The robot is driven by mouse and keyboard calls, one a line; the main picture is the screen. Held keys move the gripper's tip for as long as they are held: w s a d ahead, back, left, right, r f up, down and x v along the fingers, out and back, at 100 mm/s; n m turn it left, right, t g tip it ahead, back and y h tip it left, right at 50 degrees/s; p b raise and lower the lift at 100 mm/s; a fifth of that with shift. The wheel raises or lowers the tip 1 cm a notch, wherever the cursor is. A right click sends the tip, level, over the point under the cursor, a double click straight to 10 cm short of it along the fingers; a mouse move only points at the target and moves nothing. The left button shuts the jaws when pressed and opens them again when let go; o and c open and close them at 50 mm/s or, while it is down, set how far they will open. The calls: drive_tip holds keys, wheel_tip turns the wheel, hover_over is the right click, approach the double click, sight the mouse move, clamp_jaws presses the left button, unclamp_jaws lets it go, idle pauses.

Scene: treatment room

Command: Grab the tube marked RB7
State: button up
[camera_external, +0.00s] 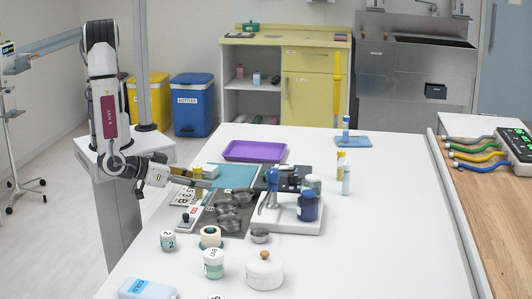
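My gripper (207,180) is at the left part of the white table, beside the grey mat with metal bowls. It is small and partly merged with the items behind it, so its fingers cannot be made out clearly. A slim tube-like item with a yellow top (341,161) stands upright right of the middle. A second slim pale upright item (346,181) stands just in front of it. A blue upright item (346,128) stands on a blue pad farther back. No marking RB7 is readable on any of them. My gripper is well to the left of these items.
Metal bowls (229,222) and a white stand with a blue-lidded jar (307,207) lie between my gripper and the slim items. A purple tray (255,151) is behind. White jars (264,271) stand in front. The table's right side is clear.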

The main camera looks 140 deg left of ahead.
clamp_jaws()
drive_tip(key=shift+r, duration=5)
